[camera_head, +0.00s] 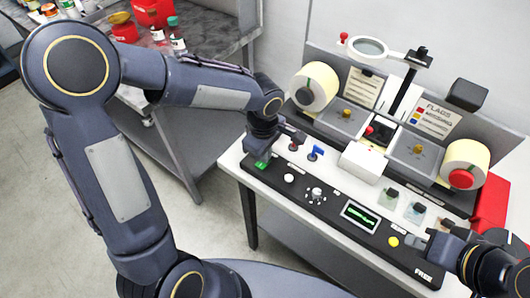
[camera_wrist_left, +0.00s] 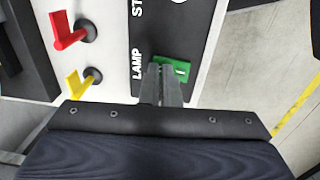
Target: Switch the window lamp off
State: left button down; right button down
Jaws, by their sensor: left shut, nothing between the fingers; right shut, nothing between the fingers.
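The green lamp switch (camera_wrist_left: 183,72) sits on the black panel beside the word LAMP in the left wrist view. In the head view a bit of the green switch (camera_head: 263,164) shows at the panel's left end, partly hidden by my gripper. My left gripper (camera_head: 257,153) is shut and empty, right over the switch. In the left wrist view its fingertips (camera_wrist_left: 163,72) overlap the switch's left part; I cannot tell if they touch. My right gripper (camera_head: 424,243) is shut and empty near the panel's right end. I cannot tell which part is the window lamp.
A red lever (camera_wrist_left: 68,32) and a yellow lever (camera_wrist_left: 80,84) stand close to my left gripper. A blue lever (camera_head: 316,152), a white knob (camera_head: 289,178), a screen (camera_head: 361,215) and a yellow button (camera_head: 393,241) line the bench. A ring magnifier (camera_head: 368,47) rises behind.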

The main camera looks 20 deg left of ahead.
pick_arm(q)
jog(key=shift+s+a+f, duration=0.1)
jog(key=shift+s+f, duration=0.15)
jog(key=shift+s, duration=0.1)
jog(key=shift+s+a, duration=0.1)
jog(key=shift+s, duration=0.25)
jog(key=shift+s+a+r+b, duration=0.1)
jog(key=shift+s+b, duration=0.15)
jog(key=shift+b, duration=0.05)
jog(key=shift+r, duration=0.1)
